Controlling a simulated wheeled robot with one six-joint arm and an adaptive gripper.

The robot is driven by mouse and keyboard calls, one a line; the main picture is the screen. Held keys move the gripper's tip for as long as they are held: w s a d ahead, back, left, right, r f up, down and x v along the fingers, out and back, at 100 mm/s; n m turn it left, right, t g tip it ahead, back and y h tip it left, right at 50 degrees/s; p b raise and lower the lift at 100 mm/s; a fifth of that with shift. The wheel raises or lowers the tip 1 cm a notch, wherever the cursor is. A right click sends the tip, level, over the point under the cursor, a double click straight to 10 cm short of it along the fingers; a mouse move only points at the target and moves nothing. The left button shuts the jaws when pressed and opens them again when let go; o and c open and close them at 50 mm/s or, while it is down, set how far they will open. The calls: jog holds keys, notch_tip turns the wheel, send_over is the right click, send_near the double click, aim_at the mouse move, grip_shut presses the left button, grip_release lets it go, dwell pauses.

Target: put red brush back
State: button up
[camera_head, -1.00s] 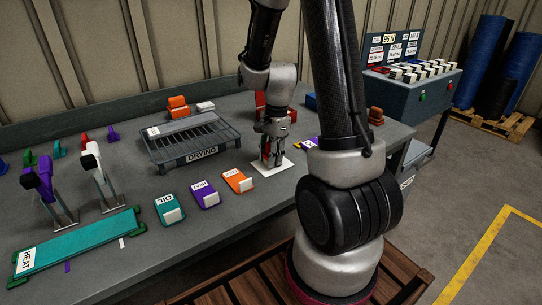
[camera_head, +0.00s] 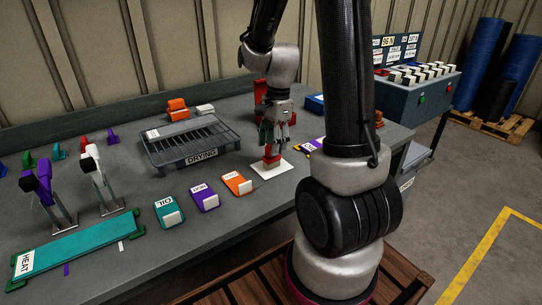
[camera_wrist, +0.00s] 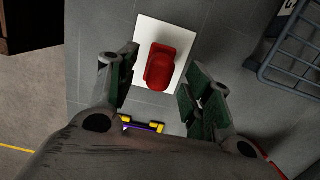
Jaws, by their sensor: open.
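The red brush (camera_head: 271,156) sits on a white square pad (camera_head: 283,170) on the workbench, right of the drying rack. My gripper (camera_head: 273,138) hangs just above the brush and points down. The brush stands apart from the fingers there.
A drying rack (camera_head: 190,145) stands left of the pad. Teal, purple and orange labelled blocks (camera_head: 206,197) sit along the front edge. A purple and yellow piece (camera_wrist: 143,125) lies close to the pad. A teal heat plate (camera_head: 80,240) lies at the front left.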

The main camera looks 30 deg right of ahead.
jog(key=r, duration=0.6)
jog(key=shift+d, duration=0.35)
jog(key=s+a+r+n+t, duration=0.2)
jog(key=s+r+n, duration=0.3)
jog(key=s+n, duration=0.3)
jog(key=s+a+r+n+t+h, duration=0.1)
jog(key=s+a+r+n+t, duration=0.1)
jog(key=s+r+n, duration=0.4)
jog(key=s+n, duration=0.2)
jog(key=n, duration=0.1)
jog(key=shift+s+n, duration=0.25)
jog(key=shift+n, duration=0.05)
